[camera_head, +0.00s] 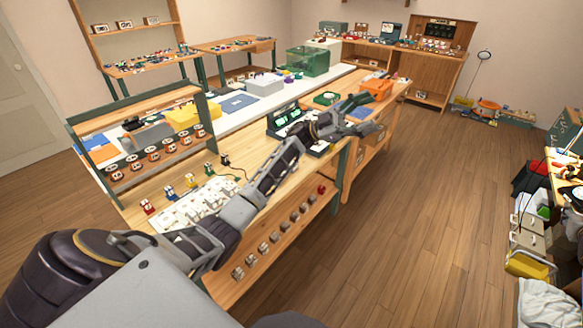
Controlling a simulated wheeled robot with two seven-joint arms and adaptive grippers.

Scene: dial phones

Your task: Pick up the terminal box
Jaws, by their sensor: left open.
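My left arm reaches from the lower left over the wooden workbench (262,192). My left gripper (364,117) is open and empty, above the bench's far right part, near a green-screened instrument (285,117). I cannot tell for sure which thing is the terminal box. Several small pale boxes (195,203) lie on the near part of the bench, partly behind my arm. Small red, yellow and blue pieces stand in a row beside them. My right gripper is not in view.
A green crate (308,61), a grey box (263,84) and a yellow bin (189,115) stand on the benches behind. An orange bin (376,89) is beyond my gripper. A cluttered shelf is at the right edge. The wooden floor (430,220) between is clear.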

